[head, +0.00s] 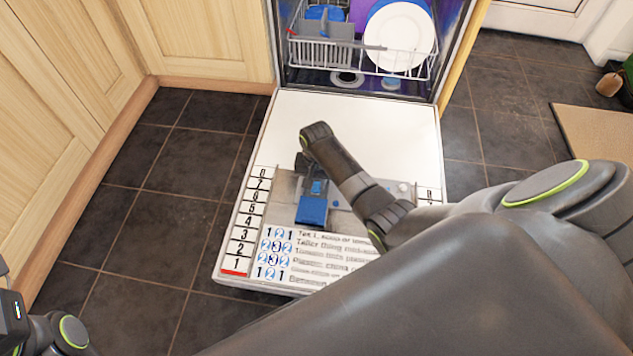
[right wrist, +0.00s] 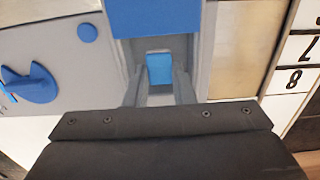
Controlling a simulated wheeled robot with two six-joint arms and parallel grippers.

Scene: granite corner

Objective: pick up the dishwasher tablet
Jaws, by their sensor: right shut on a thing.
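The dishwasher tablet (right wrist: 159,69) is a small blue block in the grey dispenser compartment of the dishwasher door. In the head view the tablet (head: 317,187) shows just above the blue dispenser lid (head: 311,211), partly hidden by my gripper. The lid (right wrist: 153,18) stands open at the top of the right wrist view. My right gripper (head: 315,181) reaches down into the dispenser, its fingers on either side of the tablet and shut on it. The tablet is still inside the compartment walls. Only part of my left arm shows at the lower left; its fingers are out of view.
The white dishwasher door (head: 350,125) lies open and flat, with printed numbers along its edge. The lower rack (head: 310,52) holds a white plate (head: 399,37). Wooden cupboards (head: 200,40) stand at the left. The dark tiled floor (head: 150,220) left of the door is clear.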

